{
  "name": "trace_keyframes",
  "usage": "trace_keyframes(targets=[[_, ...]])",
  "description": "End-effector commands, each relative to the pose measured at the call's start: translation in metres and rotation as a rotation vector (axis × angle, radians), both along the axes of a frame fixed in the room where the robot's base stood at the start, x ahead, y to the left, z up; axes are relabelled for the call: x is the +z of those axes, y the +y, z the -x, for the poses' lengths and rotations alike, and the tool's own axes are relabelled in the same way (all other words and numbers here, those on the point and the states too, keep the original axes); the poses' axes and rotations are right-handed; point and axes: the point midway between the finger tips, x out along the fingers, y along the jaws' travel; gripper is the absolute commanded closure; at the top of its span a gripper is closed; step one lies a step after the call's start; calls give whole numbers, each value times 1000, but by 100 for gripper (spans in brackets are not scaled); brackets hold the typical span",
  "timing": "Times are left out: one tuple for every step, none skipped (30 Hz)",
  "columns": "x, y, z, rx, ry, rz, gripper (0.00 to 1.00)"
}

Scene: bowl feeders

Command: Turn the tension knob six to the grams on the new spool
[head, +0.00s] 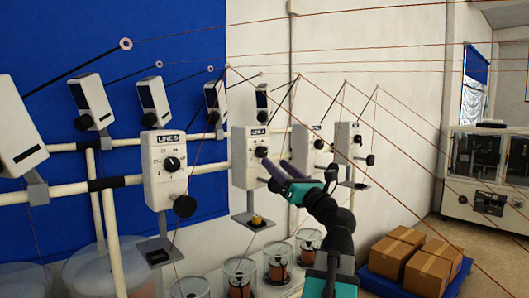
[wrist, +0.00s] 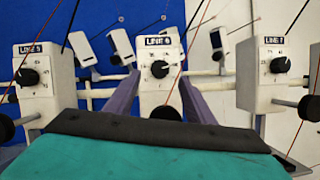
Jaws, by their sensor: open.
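The LINE 6 tension box (head: 243,172) is a white housing on the pipe rail. Its black tension knob (head: 261,152) has small scale marks around it, too small to read here. In the wrist view the knob (wrist: 160,69) is near the centre, under the LINE 6 label. My gripper (head: 275,163) is open, with purple fingers pointing at this box. In the wrist view its fingers (wrist: 159,78) stand either side of the box front, not closed on the knob. Copper-coloured spools (head: 277,271) stand in clear drums below; I cannot see a grams marking on them.
The LINE 5 box (head: 158,183) stands left and the LINE 7 box (wrist: 262,92) right, each with a knob. A small yellow object (head: 257,219) sits on the tray under LINE 6. Thin wires cross overhead. Cardboard boxes (head: 437,262) lie on a blue pallet at right.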

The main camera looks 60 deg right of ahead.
Motion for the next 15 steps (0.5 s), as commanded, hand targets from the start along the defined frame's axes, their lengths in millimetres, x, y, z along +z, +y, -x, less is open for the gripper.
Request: trace_keyframes(targets=[[6, -4, -7, 3, -1, -1, 51], [7, -5, -11, 2, -1, -1, 51], [9, -7, -16, 2, -1, -1, 51], [11, -8, -19, 3, 0, -1, 51], [13, -10, -23, 4, 0, -1, 51], [15, -12, -28, 3, -1, -1, 51], [17, -14, -31, 1, 0, 0, 51], [18, -15, -35, 1, 0, 0, 51], [20, -17, -40, 2, 0, 0, 51], [21, -18, -43, 2, 0, 0, 51], [22, -19, -45, 2, 0, 0, 51], [23, -21, -48, 1, 0, 0, 51], [24, -22, -50, 2, -1, -1, 51], [25, -22, -52, 1, -1, -2, 51], [25, -23, -55, 2, -1, -1, 51]])
